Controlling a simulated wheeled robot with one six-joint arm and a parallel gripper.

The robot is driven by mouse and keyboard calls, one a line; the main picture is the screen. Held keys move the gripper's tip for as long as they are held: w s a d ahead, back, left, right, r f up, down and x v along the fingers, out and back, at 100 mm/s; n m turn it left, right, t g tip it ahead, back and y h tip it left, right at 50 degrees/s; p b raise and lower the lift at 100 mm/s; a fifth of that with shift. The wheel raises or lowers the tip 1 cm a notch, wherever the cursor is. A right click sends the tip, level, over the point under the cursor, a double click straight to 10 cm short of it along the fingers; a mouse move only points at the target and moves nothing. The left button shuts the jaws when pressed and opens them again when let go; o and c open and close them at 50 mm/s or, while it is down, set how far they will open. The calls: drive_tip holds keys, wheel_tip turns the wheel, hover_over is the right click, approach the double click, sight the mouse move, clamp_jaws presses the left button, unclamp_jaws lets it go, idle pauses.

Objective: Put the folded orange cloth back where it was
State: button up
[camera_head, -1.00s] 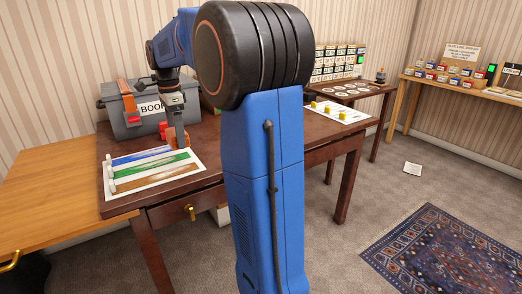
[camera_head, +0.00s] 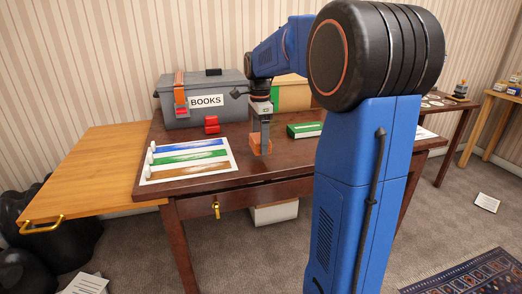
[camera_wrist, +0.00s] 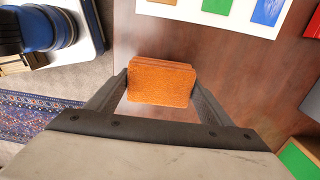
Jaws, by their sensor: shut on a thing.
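The folded orange cloth (camera_wrist: 160,82) is a small thick stack between the two fingers of my gripper (camera_wrist: 159,88) in the wrist view. My gripper is shut on it. In the head view my gripper (camera_head: 260,118) points down over the dark wooden table (camera_head: 275,168), and the cloth (camera_head: 255,146) shows orange at its tips. The cloth is to the right of the striped card, apart from it. I cannot tell whether its underside touches the table.
A white card with coloured stripes (camera_head: 190,160) lies to the left. A grey BOOKS box (camera_head: 190,88) and a red object (camera_head: 211,124) are behind. A green box (camera_head: 304,130) lies to the right. A light wooden surface (camera_head: 95,165) adjoins at left. Bare tabletop surrounds the cloth.

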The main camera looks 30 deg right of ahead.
drive_tip(key=shift+f, duration=1.9)
drive_tip(key=shift+f, duration=0.15)
drive_tip(key=o, duration=1)
